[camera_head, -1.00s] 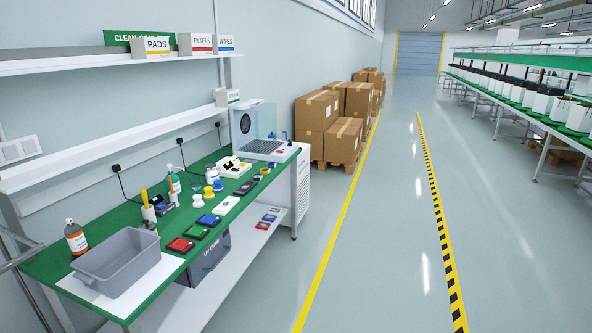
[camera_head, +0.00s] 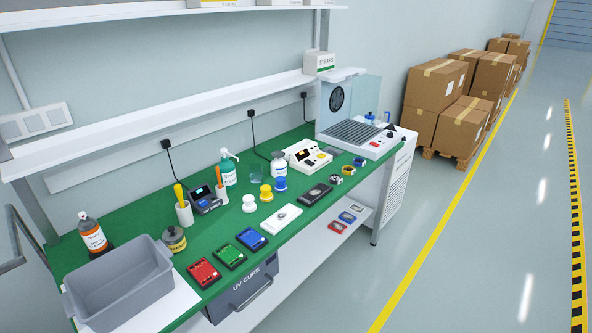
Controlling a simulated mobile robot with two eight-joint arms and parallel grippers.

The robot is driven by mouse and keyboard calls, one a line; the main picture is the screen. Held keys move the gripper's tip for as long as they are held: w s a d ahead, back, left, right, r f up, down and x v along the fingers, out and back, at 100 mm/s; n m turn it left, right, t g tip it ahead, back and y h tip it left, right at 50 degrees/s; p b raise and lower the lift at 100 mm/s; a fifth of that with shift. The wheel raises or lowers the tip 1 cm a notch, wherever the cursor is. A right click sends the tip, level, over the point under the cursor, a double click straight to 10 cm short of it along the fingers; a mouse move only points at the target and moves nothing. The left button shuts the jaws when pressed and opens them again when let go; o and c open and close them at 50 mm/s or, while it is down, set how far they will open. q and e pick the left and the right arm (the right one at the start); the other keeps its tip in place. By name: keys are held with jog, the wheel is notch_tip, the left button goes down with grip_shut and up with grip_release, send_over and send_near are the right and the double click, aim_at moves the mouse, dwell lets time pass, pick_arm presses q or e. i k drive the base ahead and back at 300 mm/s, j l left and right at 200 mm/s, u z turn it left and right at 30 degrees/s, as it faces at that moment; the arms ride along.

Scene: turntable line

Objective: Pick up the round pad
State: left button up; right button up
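Three small round knob-like pieces stand on the green bench top (camera_head: 128,252): a white one (camera_head: 249,204), a yellow one (camera_head: 266,193) and a blue one (camera_head: 280,184). They form a short row near the middle of the bench, behind the flat devices. I cannot tell which of them, if any, is the round pad. Neither of my grippers is in view.
A grey bin (camera_head: 120,287) stands at the near left, with a brown bottle (camera_head: 93,236) behind it. Red (camera_head: 203,272), green (camera_head: 230,256) and blue (camera_head: 252,239) devices line the front edge. A fan unit (camera_head: 355,130) stands at the far end. The aisle floor (camera_head: 480,230) is clear.

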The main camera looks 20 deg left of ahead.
aim_at(280, 187)
jog(key=i+u, duration=0.15)
jog(key=i, duration=0.35)
jog(key=i+l+u, duration=0.1)
jog(key=i, duration=0.4)
jog(key=i+l+u, duration=0.15)
jog(key=i, duration=0.35)
jog(key=i+u, duration=0.15)
jog(key=u, duration=0.25)
jog(key=i+l+u, duration=0.1)
jog(key=u, duration=0.3)
jog(key=i+l+u, duration=0.2)
jog(key=u, duration=0.15)
jog(key=i+l+u, duration=0.15)
jog(key=u, duration=0.25)
jog(key=i+l+u, duration=0.15)
jog(key=u, duration=0.2)
jog(key=i+l+u, duration=0.15)
jog(key=u, duration=0.2)
jog(key=i+l+u, duration=0.2)
jog(key=u, duration=0.15)
